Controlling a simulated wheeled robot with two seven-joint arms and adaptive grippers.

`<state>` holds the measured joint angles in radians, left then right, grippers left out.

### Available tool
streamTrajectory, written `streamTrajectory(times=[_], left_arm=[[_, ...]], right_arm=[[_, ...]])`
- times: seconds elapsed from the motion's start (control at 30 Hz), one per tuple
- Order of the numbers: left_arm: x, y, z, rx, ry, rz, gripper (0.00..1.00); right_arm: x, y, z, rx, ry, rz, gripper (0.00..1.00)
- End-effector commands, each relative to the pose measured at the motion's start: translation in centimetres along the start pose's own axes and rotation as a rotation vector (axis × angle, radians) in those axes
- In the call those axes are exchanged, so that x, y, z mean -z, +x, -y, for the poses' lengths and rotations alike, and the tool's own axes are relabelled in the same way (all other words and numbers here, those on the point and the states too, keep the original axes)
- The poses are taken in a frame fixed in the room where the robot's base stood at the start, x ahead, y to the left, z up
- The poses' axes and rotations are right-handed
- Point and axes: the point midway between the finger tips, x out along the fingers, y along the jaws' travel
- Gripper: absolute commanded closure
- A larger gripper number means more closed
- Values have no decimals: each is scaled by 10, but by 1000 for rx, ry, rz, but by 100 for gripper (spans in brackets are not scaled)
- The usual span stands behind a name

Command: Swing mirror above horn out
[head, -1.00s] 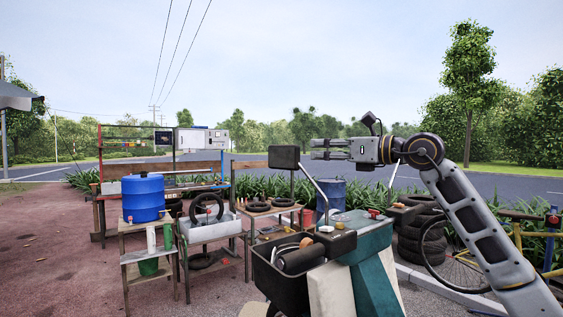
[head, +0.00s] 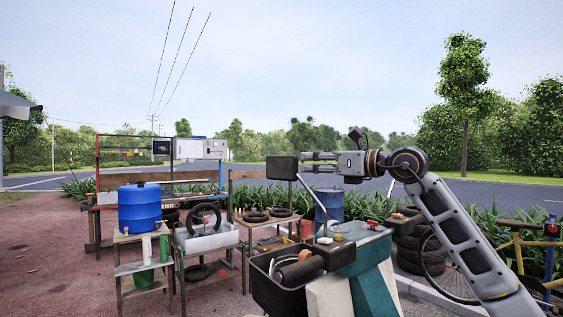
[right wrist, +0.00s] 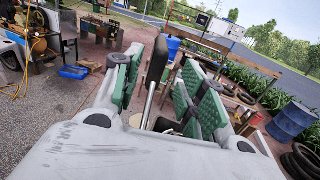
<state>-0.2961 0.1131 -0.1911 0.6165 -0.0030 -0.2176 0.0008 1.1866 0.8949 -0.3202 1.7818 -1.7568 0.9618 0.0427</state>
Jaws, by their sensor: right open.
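The mirror (head: 282,168) is a dark, flat rectangle on a thin grey stalk (head: 312,193). The stalk rises from the dark-and-teal cart body. My right gripper (head: 304,162) is open, level with the mirror and at its right edge. In the right wrist view the mirror (right wrist: 156,62) shows nearly edge-on between the green-padded fingers of the gripper (right wrist: 160,85), closer to the left finger. Contact cannot be told. A yellow button (head: 338,237) and a red knob (head: 372,224) sit on the cart top; I cannot tell which is the horn. My left gripper is out of view.
The black basket (head: 275,292) with rolled items is below the mirror. Tables with a blue drum (head: 140,207) and tyres stand to the left. A blue barrel (head: 329,205) is behind the cart. Stacked tyres and a bicycle are at right. Space above the cart is open.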

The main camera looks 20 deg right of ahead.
Motion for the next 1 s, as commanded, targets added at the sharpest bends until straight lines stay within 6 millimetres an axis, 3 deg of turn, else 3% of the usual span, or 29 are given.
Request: streamTrajectory(times=[0.33, 0.63, 1.0], left_arm=[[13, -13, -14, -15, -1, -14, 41], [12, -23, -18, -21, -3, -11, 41], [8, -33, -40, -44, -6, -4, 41]], right_arm=[[-2, 40, 0, -1, 1, 0, 59], [-2, 75, 0, -2, 2, 1, 59], [-1, 109, 0, -1, 0, 0, 59]])
